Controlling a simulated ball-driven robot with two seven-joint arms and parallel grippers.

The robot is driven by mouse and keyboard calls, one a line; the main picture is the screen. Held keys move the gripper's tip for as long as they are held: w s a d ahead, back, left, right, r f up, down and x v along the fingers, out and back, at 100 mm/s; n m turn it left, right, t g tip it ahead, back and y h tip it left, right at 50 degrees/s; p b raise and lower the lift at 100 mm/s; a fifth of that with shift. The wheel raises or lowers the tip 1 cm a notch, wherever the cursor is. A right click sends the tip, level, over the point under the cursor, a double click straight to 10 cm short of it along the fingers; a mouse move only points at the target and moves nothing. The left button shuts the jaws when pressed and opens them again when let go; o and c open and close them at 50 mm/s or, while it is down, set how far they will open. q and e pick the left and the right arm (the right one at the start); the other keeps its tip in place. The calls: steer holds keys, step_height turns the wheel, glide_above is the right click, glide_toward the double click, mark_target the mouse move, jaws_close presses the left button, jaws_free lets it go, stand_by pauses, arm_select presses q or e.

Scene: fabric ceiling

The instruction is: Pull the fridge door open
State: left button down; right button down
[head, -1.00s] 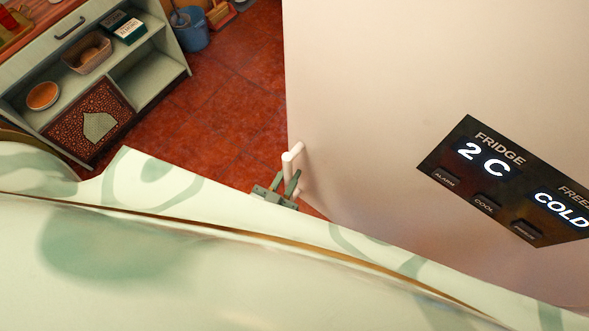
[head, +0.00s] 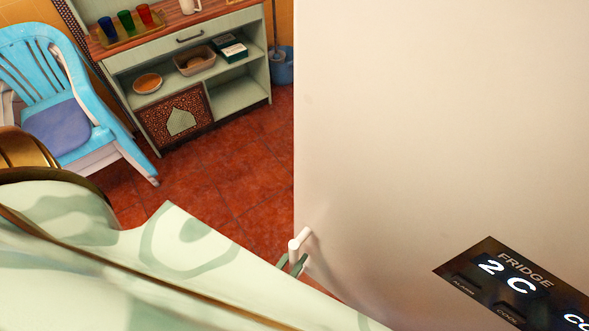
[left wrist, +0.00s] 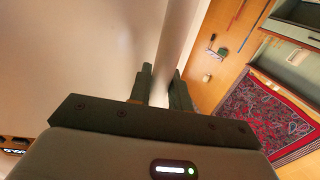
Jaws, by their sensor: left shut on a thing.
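The fridge door (head: 430,130) is a large pale panel filling the right of the head view, with a dark display panel (head: 520,287) reading "FRIDGE 2 C" low on it. Its white handle (head: 301,241) stands at the door's left edge. My left gripper (head: 292,264) is at the handle, mostly hidden behind my own pale green-patterned arm. In the left wrist view, the handle (left wrist: 178,45) runs as a pale bar between the dark fingers of the left gripper (left wrist: 162,85), which is shut on it. My right gripper is not in view.
A pale green cabinet (head: 238,107) with shelves, bowls and boxes stands at the back left, with coloured cups (head: 126,21) on top. A blue chair (head: 45,75) stands at far left. Red tiled floor (head: 222,177) between them and the fridge is clear. A patterned red rug (left wrist: 275,115) shows in the wrist view.

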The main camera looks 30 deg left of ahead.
arm_select(q)
steer(key=shift+s, duration=0.15)
steer(key=c, duration=1.3)
jaws_free()
steer(key=shift+c, duration=0.2)
steer(key=s+a+b, duration=0.1)
steer(key=s+b, duration=0.1)
steer(key=s, duration=1.4)
steer(key=shift+s+b, duration=0.15)
steer(key=shift+b, duration=0.15)
steer(key=shift+a, duration=0.1)
